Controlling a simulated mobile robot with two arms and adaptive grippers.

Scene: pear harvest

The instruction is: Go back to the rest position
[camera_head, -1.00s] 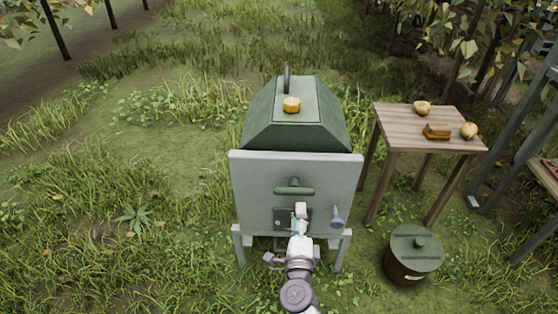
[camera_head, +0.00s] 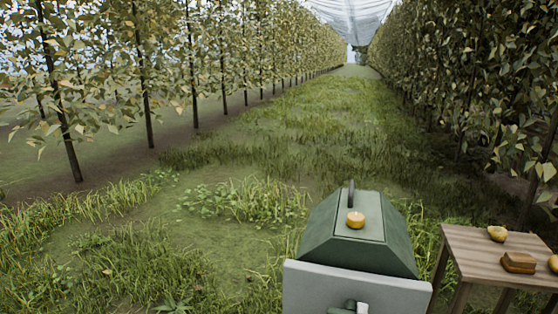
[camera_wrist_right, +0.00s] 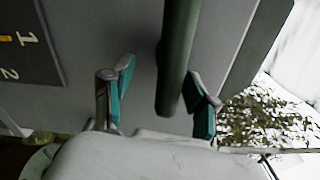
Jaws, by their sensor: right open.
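In the right wrist view my right gripper (camera_wrist_right: 162,88) is open, with its two teal-padded fingers apart. A dark green bar handle (camera_wrist_right: 178,60) on a grey panel (camera_wrist_right: 110,30) reaches down into the gap between them, nearer the right finger. I cannot tell whether it touches a finger. In the head view the green box (camera_head: 318,225) with its grey front panel (camera_head: 320,285) stands at the lower middle. The lower part of that panel is cut off by the frame's edge. My left gripper is in neither view.
A yellow-orange round fruit (camera_head: 355,220) sits on the box lid. Grass lies open to the left, between tree rows.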

